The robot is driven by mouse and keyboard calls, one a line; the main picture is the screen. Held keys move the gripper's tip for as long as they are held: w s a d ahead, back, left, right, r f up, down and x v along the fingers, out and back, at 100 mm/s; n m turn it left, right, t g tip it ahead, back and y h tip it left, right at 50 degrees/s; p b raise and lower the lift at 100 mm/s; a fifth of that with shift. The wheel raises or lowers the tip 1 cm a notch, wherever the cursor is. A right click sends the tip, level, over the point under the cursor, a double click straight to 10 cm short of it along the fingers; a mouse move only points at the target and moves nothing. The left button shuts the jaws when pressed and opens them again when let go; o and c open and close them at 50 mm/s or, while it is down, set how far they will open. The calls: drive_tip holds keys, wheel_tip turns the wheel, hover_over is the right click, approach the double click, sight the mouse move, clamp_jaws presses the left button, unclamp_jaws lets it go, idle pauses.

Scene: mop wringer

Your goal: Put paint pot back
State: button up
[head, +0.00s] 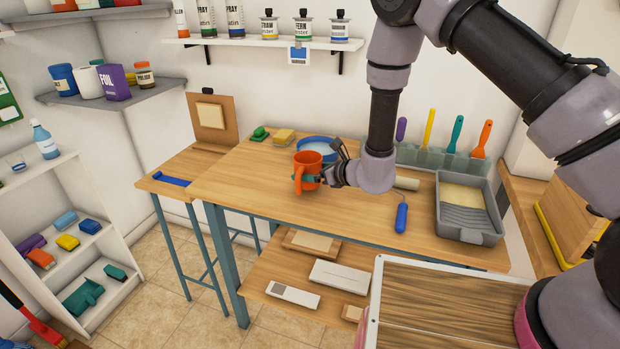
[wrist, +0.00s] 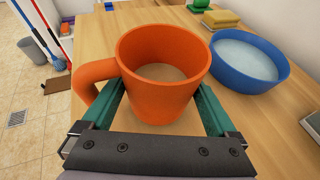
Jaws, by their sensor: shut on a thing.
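The paint pot looks like an orange mug-shaped pot (head: 308,168) with a handle on its left side. It also shows large in the wrist view (wrist: 165,80), upright, with a tan inside bottom. My gripper (head: 318,181) is shut on the pot, with a green finger on either side of its body in the wrist view (wrist: 163,105). The pot is over the wooden workbench (head: 250,185); I cannot tell whether its base touches the top.
A blue bowl (head: 318,146) of pale liquid stands just behind the pot. Sponges (head: 283,136) lie at the back left. A roller (head: 402,215) and grey paint tray (head: 470,222) lie at the right. A wall shelf (head: 262,42) holds several bottles.

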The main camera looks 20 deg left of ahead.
wheel_tip(320, 180, down, 2)
drive_tip(key=o, duration=1.3)
drive_tip(key=shift+f, duration=0.1)
drive_tip(key=shift+o, duration=0.2)
